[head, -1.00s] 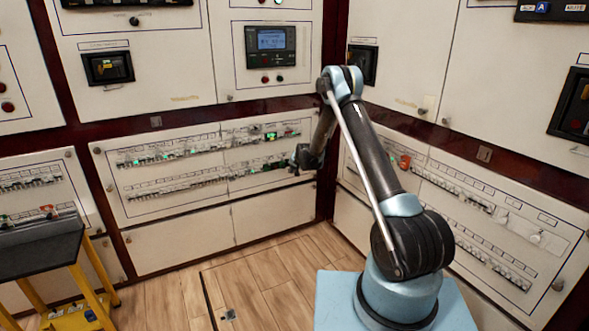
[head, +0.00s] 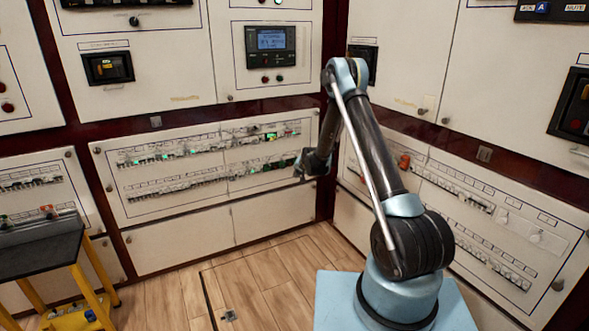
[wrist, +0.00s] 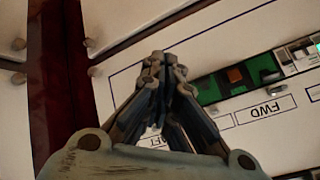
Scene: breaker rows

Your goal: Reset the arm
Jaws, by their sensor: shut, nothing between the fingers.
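My gripper (head: 300,165) is in front of the breaker panel (head: 160,207) at the back, near that panel's right end. In the wrist view my gripper (wrist: 163,65) has its fingertips together with nothing between them. Behind the fingers, the wrist view shows a white panel face with a green part bearing an orange-brown square (wrist: 234,76) and an upside-down "FWD" label (wrist: 265,112). The fingers hide part of the panel and another label. I cannot tell whether the fingertips touch the panel.
A second breaker panel (head: 455,172) stands to the right, meeting the back wall at a corner. A yellow-legged stand with a dark top (head: 38,254) is at the lower left. The wooden floor (head: 262,285) between is clear. A cabinet display (head: 271,39) is above.

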